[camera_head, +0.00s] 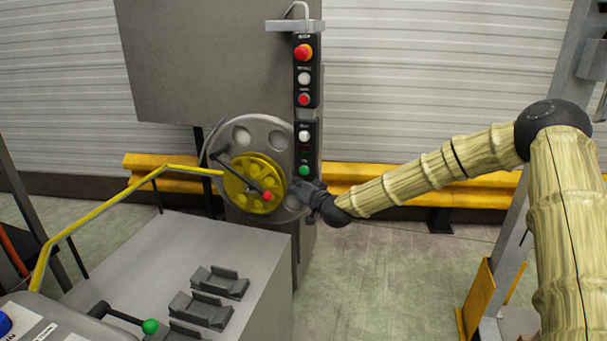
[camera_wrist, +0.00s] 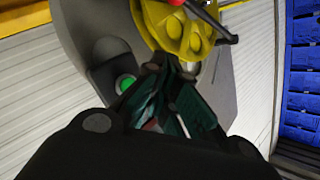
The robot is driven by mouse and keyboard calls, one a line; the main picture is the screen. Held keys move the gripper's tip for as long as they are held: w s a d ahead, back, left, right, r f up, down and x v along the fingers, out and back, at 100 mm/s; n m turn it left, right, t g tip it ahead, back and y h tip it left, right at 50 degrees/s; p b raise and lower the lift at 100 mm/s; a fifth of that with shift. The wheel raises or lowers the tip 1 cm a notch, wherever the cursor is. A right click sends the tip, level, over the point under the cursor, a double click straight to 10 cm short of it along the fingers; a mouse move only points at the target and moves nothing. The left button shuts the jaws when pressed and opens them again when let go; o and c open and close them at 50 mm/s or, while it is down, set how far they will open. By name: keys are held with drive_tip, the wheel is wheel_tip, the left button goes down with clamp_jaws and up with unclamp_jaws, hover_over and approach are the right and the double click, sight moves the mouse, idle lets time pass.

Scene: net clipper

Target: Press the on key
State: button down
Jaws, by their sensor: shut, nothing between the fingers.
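A green round key (camera_head: 304,171) sits at the bottom of the black vertical control panel (camera_head: 306,118); its label is too small to read. My gripper (camera_head: 299,187) is shut and empty just below the green key in the head view. In the wrist view the green key (camera_wrist: 125,83) shows left of my fingertips (camera_wrist: 172,66), on a dark mount. A gap shows between the fingertips and the key in that picture; I cannot tell the depth between them.
A yellow wheel (camera_head: 254,183) with a red-knobbed crank (camera_head: 267,196) lies just left of my gripper. Above the green key are white and red keys and a red-orange knob (camera_head: 303,52). A grey bench (camera_head: 215,240) stands front left. The floor right of the machine is clear.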

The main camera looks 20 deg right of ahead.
drive_tip(key=shift+w+d+b, duration=0.3)
drive_tip(key=shift+w+d, duration=0.2)
drive_tip(key=shift+w, duration=0.2)
drive_tip(key=shift+w+d+b, duration=0.25)
drive_tip(key=shift+w+d, duration=0.25)
drive_tip(key=shift+w, duration=0.2)
drive_tip(key=shift+w+d+b, duration=0.45)
drive_tip(key=shift+w, duration=0.2)
idle(1.6)
drive_tip(key=shift+s+a, duration=0.45)
drive_tip(key=shift+s, duration=0.25)
idle(0.3)
drive_tip(key=s+a, duration=0.1)
drive_tip(key=s, duration=0.1)
drive_tip(key=s+a+p, duration=0.1)
drive_tip(key=s+a, duration=0.1)
idle(0.5)
drive_tip(key=shift+s, duration=0.1)
idle(0.5)
